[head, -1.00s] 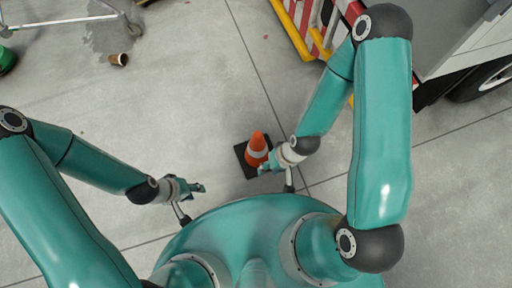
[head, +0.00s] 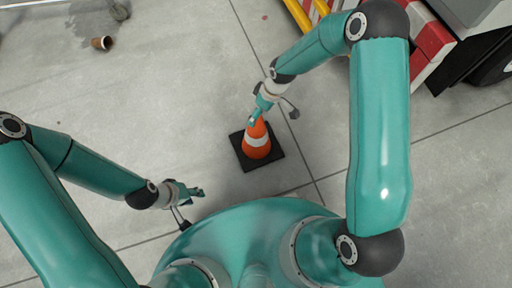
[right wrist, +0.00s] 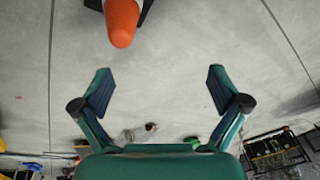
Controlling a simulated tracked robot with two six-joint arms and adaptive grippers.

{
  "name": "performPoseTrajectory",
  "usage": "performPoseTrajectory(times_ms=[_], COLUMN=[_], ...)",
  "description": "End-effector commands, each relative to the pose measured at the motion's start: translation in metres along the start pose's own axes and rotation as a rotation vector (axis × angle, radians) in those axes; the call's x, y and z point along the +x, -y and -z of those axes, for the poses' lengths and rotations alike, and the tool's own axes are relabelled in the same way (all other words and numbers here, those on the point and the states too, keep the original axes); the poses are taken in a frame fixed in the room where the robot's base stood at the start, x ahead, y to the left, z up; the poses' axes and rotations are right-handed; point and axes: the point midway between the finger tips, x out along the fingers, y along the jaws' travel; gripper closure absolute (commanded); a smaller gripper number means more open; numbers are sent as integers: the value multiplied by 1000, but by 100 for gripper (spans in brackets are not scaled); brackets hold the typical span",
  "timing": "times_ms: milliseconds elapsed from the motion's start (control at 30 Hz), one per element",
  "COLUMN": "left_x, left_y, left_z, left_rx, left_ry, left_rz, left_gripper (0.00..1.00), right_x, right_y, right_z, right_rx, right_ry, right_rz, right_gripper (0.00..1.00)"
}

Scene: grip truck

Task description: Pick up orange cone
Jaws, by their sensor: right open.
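The orange cone (head: 257,142) with a white band and black square base stands upright on the floor in the head view. Its orange tip (right wrist: 121,22) shows at the top of the right wrist view, beyond and left of the middle between the fingers. My right gripper (head: 256,113) is at the cone's upper end in the head view. In the right wrist view the right gripper (right wrist: 160,88) is open, with nothing between its fingers. My left gripper (head: 196,207) is to the lower left of the cone, apart from it; its jaw opening is too small to judge.
A red and white striped truck part (head: 428,40) is at the upper right. The concrete floor around the cone is clear.

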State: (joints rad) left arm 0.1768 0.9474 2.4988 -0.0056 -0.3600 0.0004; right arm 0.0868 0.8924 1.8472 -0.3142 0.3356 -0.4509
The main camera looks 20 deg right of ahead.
Motion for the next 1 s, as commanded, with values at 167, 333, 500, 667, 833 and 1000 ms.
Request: performPoseTrajectory(times_ms=[167, 333, 500, 667, 833, 1000], left_x=[56, 69, 74, 83, 92, 97], left_y=[20, 25, 27, 30, 33, 35], left_z=[1, 1, 1, 1, 1, 1], left_rx=[0, 0, 0, 0, 0, 0], left_ry=[-1, -1, -1, -1, -1, -1], left_rz=[0, 0, 0, 0, 0, 0], left_gripper=[62, 62, 62, 62, 62, 62], right_x=[28, 28, 44, 78, 114, 135], right_y=[-46, -63, -68, -71, -75, -78], right_z=[15, 21, 20, 18, 16, 15], right_rx=[-168, -235, -247, -245, -244, -244], right_ry=[39, 65, 73, 73, 72, 71], right_rz=[-72, -102, -106, -104, -105, -106], right_gripper=[2, 2, 2, 2, 2, 2])
